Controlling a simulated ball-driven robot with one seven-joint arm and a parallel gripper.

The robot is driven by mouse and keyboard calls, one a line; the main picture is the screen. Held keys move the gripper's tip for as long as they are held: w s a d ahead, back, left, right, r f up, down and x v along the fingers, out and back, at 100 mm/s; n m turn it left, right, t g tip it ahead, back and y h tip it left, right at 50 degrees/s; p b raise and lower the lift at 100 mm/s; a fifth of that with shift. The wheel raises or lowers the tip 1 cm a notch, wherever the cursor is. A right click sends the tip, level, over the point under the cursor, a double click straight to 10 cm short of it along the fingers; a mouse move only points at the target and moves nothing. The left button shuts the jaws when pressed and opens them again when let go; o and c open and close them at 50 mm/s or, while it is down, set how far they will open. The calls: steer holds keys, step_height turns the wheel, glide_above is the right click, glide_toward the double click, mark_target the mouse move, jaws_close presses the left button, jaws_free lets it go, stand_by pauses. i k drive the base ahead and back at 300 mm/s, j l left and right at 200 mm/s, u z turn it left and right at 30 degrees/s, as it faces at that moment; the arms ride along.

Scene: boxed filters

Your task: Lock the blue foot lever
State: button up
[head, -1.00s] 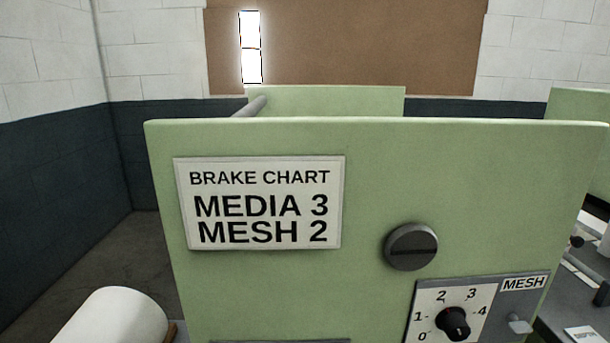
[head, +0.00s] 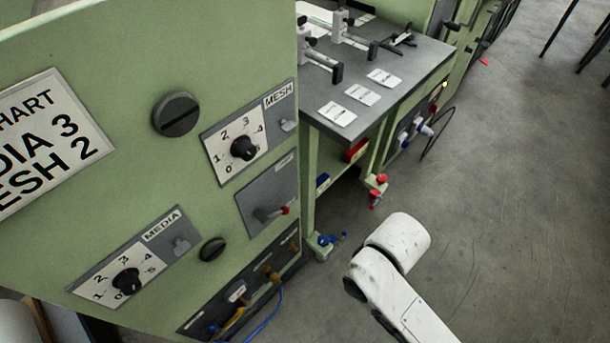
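A blue foot lever (head: 332,238) shows on a caster at the bottom of the near leg of the grey-topped bench, low to the floor. It is small, and I cannot tell whether it is up or down. White links of my own arm reach in from the bottom, to the right of the blue lever and apart from it in the picture. My gripper is not in view.
The grey-topped bench (head: 441,58) carries clamps and white cards. A red foot lever (head: 376,198) sits on another of its casters. A green cabinet (head: 130,190) with MESH and MEDIA dials fills the left. A blue cable (head: 266,322) hangs there. Floor (head: 510,200) on the right is clear.

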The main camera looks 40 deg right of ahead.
mark_target(344, 234)
steer(key=k+j+z, duration=0.25)
steer(key=z, duration=0.2)
steer(key=k+j+z, duration=0.25)
steer(key=z, duration=0.25)
steer(key=k, duration=0.05)
